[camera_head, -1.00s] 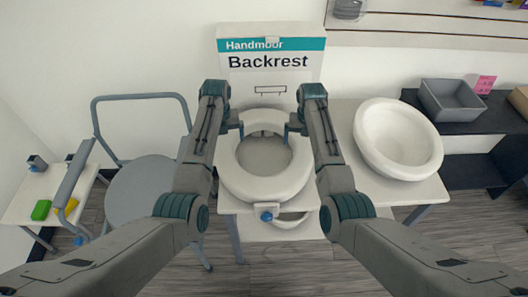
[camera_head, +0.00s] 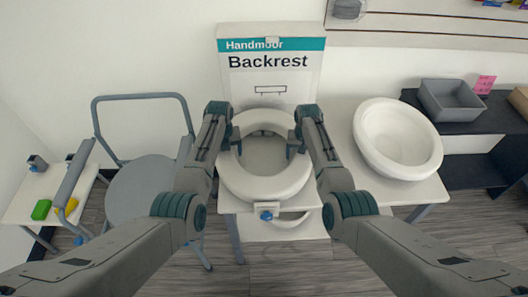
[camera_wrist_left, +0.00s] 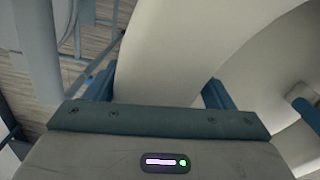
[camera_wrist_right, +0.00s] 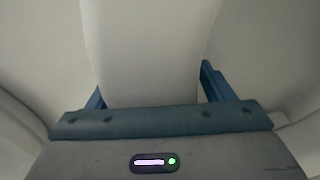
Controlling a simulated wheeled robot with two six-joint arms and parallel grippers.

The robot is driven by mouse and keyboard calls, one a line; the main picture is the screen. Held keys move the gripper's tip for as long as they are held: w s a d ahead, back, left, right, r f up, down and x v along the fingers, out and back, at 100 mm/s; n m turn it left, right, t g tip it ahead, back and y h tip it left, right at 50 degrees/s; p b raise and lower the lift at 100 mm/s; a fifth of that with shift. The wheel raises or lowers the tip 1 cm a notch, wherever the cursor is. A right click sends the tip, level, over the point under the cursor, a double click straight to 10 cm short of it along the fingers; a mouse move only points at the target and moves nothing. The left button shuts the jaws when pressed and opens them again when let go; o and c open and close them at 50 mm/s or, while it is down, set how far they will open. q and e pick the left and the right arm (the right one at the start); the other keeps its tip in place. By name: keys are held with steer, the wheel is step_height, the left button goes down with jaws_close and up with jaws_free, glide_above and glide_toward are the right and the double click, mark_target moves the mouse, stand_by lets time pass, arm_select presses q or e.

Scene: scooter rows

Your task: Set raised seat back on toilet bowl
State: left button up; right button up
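The raised seat (camera_head: 264,189) is a thick white ring with a blue-knobbed clamp (camera_head: 266,213) at its front. It sits over the toilet bowl, whose grey inside (camera_head: 264,158) shows through the opening; the bowl is mostly hidden. My left gripper (camera_head: 235,142) is at the ring's left side, with its open fingers on either side of the white rim (camera_wrist_left: 165,60). My right gripper (camera_head: 295,148) is at the right side, with its open fingers astride the white rim (camera_wrist_right: 150,50). I cannot tell whether the fingers touch the rim.
A Backrest box (camera_head: 270,65) stands behind the seat. A large white basin (camera_head: 398,138) sits on the table at the right. A grey bin (camera_head: 450,100) is on a dark shelf. A grey chair (camera_head: 145,190) with armrests stands at the left, beside a small white table (camera_head: 40,205).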

arm_select(q)
steer(key=c, duration=1.2)
arm_select(e)
steer(key=c, duration=1.2)
arm_select(q)
steer(key=shift+r, duration=0.1)
steer(key=shift+w+r, duration=0.1)
arm_select(e)
steer(key=shift+w+r, duration=0.1)
steer(key=shift+r, duration=0.1)
